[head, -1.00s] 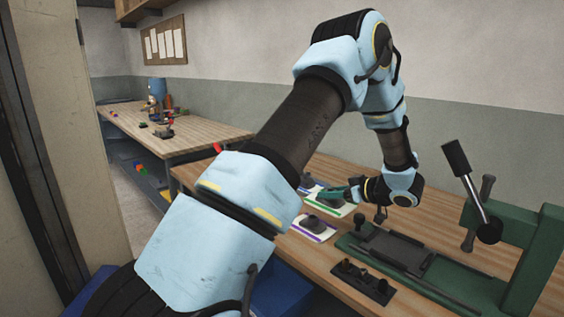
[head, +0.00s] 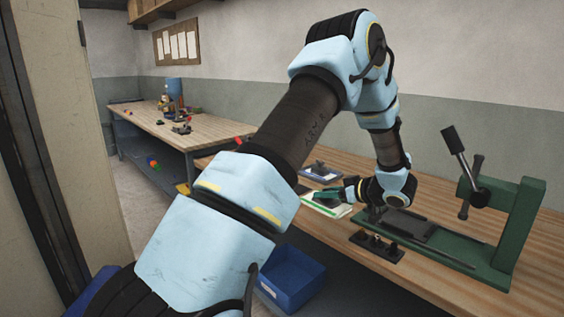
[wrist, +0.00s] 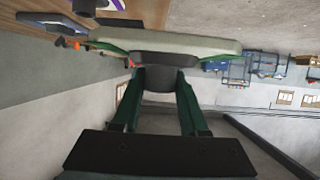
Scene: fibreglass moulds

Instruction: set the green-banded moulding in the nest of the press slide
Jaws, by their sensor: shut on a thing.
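The green-banded moulding (head: 326,207) is a pale slab with a green stripe and a dark block on it. My gripper (head: 345,192) is shut on its dark block, which shows between my green fingers in the wrist view (wrist: 160,77). There the pale slab (wrist: 180,42) lies across the fingertips, apart from the bench. In the head view it is left of the green press (head: 522,225). The nest on the press slide (head: 412,226) is a dark, empty-looking recess to the right of my gripper. My wrist hides part of its left end.
A blue-banded moulding (head: 320,173) lies behind on the bench. A dark peg block (head: 377,246) stands in front of the slide. The press lever (head: 456,145) leans above its right end. A blue bin (head: 291,277) is below the bench front.

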